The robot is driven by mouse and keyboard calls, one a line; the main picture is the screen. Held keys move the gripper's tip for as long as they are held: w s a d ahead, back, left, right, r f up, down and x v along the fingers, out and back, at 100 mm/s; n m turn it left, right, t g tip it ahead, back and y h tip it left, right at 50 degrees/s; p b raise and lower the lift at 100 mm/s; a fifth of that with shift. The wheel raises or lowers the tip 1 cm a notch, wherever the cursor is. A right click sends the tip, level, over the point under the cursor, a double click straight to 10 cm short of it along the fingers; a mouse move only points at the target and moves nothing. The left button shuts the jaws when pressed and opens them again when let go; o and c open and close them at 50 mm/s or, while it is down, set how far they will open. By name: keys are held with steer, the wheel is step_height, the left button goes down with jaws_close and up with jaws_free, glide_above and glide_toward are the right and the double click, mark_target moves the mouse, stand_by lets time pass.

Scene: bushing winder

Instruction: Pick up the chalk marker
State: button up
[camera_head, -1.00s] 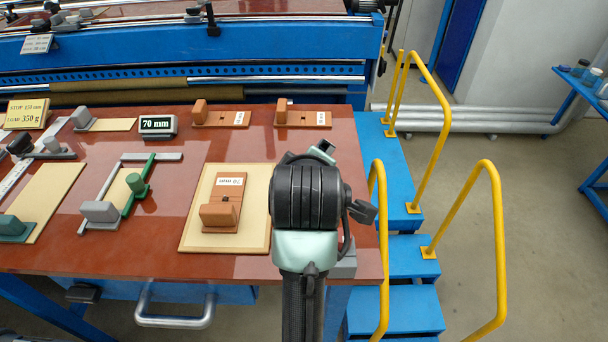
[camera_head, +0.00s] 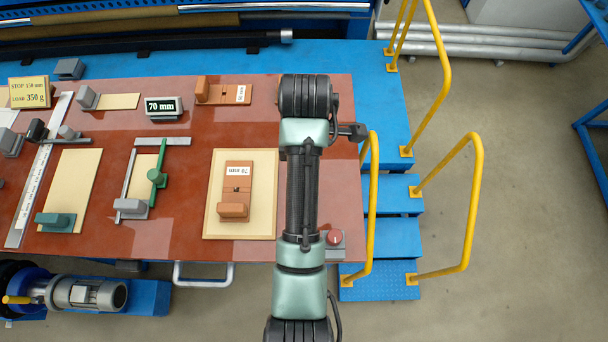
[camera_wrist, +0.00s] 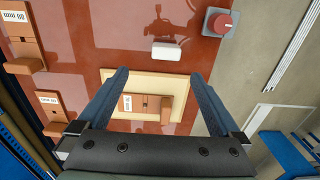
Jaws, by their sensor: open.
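A small white block (camera_wrist: 166,49) lies on the red-brown table top in the wrist view. It may be the chalk marker, but I cannot tell for certain. In the head view, my arm hides my gripper and the white block.
A cream board (camera_head: 211,222) carries an orange-brown stop block (camera_head: 236,205). A red button (camera_head: 334,237) on a grey box stands at the table's near right corner. Several stops and gauges cover the left part. Blue steps (camera_head: 388,237) with yellow rails (camera_head: 472,190) stand at right.

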steer(key=f+b, duration=0.3)
steer(key=s+f+b, duration=0.1)
steer(key=f+b, duration=0.1)
steer(key=shift+s+f+p, duration=0.2)
steer(key=shift+f+p, duration=0.45)
steer(key=shift+f, duration=0.75)
steer(key=shift+f+p, duration=0.6)
steer(key=shift+f, duration=1.75)
steer(key=c, duration=1.3)
step_height(320, 180, up, 10)
steer(key=shift+r, duration=0.1)
